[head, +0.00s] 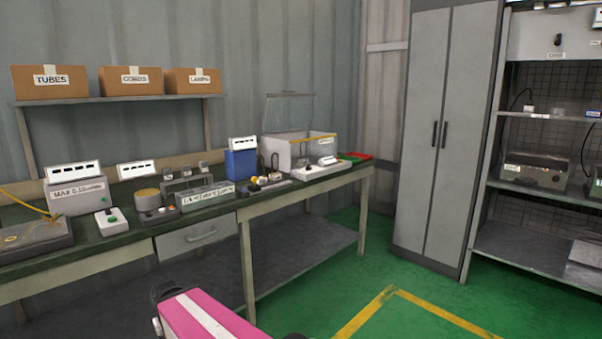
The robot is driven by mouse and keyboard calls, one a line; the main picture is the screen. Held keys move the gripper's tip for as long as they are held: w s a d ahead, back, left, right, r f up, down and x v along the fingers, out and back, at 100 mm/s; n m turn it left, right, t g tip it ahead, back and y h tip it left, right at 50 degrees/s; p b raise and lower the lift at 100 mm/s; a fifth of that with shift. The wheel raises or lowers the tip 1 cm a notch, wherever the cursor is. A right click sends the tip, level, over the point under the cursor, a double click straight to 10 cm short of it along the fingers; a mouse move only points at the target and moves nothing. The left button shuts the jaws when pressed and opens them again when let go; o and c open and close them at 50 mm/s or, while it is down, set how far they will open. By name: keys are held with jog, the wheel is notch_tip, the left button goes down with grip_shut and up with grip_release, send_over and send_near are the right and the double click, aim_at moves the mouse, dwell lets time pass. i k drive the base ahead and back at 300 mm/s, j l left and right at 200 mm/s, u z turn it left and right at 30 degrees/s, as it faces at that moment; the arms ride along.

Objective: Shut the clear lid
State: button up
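The clear lid (288,113) stands raised, nearly upright, at the back of a pale box (304,153) on the far right part of the workbench. It is a see-through panel with a thin dark frame. The box's top is open, with a yellowish edge along its upper rim. A pink and white part of my arm shows at the bottom of the head view, well in front of the bench and far from the lid. My gripper's fingers cannot be made out in this view.
The bench (325,181) is crowded: a blue container (241,164), a power strip (317,168) in front of the box, and red and green trays (354,157) to its right. A grey cabinet (440,140) stands at right. The green floor before the bench is clear.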

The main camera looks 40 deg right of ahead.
aim_at(288, 112)
jog(key=l+z, duration=0.1)
jog(key=l, duration=1.1)
jog(key=i+l+z, duration=0.15)
jog(key=l, duration=0.45)
jog(key=l+z, duration=0.1)
jog(key=l, duration=0.5)
jog(key=i+l, duration=0.15)
jog(key=l, duration=0.45)
jog(key=z, duration=0.05)
